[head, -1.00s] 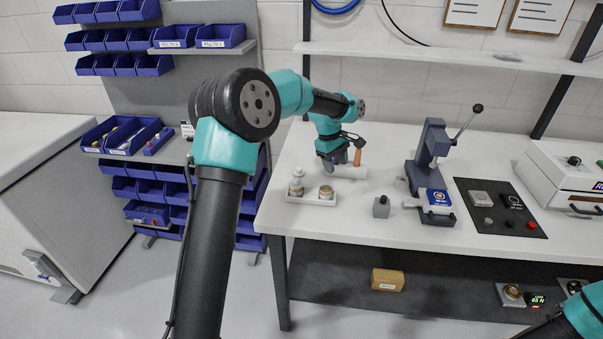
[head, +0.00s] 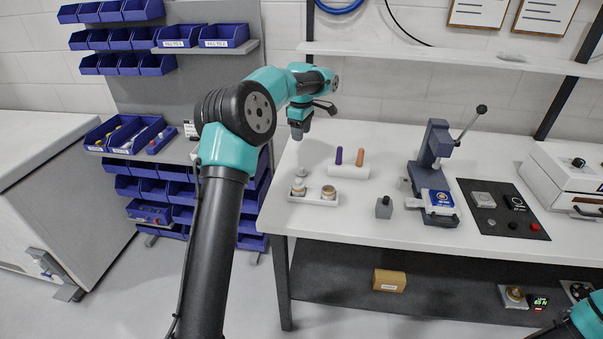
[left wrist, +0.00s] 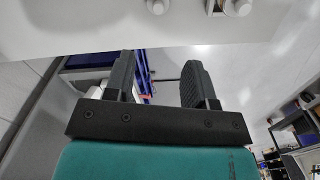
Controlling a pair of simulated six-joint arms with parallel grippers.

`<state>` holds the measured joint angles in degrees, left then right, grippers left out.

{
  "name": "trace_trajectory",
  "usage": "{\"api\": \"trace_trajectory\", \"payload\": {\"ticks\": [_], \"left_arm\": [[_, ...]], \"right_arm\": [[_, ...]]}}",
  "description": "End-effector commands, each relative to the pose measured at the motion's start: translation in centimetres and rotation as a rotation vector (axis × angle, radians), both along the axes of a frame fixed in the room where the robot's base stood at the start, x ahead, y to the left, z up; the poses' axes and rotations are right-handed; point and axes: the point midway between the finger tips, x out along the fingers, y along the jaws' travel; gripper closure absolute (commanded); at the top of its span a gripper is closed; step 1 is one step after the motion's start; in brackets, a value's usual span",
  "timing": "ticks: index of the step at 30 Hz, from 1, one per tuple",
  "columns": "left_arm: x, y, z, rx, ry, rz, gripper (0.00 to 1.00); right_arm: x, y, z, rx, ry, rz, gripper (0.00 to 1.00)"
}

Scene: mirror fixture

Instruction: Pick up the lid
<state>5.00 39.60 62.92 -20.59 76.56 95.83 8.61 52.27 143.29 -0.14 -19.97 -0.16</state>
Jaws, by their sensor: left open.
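A small white tray (head: 313,201) on the bench's left part holds a pale knobbed piece (head: 298,187) and a round brass-coloured piece (head: 328,192). I cannot tell for sure which of them is the lid. My left gripper (head: 298,134) is above the bench's back left corner, behind the tray and apart from it. In the left wrist view my left gripper (left wrist: 158,75) has its two dark fingers spread, with nothing between them. A round pale piece (left wrist: 238,7) is cut off at the top of that view. My right gripper is out of view.
A white block (head: 348,171) with a purple and an orange peg stands behind the tray. A small grey block (head: 384,208) and a lever press (head: 433,150) stand to the right. Blue bins (head: 130,135) are left of the bench.

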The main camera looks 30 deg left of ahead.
Motion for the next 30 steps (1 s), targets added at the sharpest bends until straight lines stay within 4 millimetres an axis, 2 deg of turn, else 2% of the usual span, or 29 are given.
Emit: {"api": "trace_trajectory", "payload": {"ticks": [3,16,21,30], "left_arm": [[-0.1,0.0,-2.2,0.000,0.004,0.000,0.50],[0.0,0.0,-9.2,0.000,0.002,0.000,0.50],[0.0,0.0,-10.3,-0.001,0.000,0.000,0.50],[0.0,0.0,-10.4,-0.001,0.000,-0.001,0.50]], "right_arm": [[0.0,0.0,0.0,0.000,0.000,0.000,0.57],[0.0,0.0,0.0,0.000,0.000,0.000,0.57],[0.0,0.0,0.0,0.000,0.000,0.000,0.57],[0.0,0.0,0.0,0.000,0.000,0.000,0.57]]}}
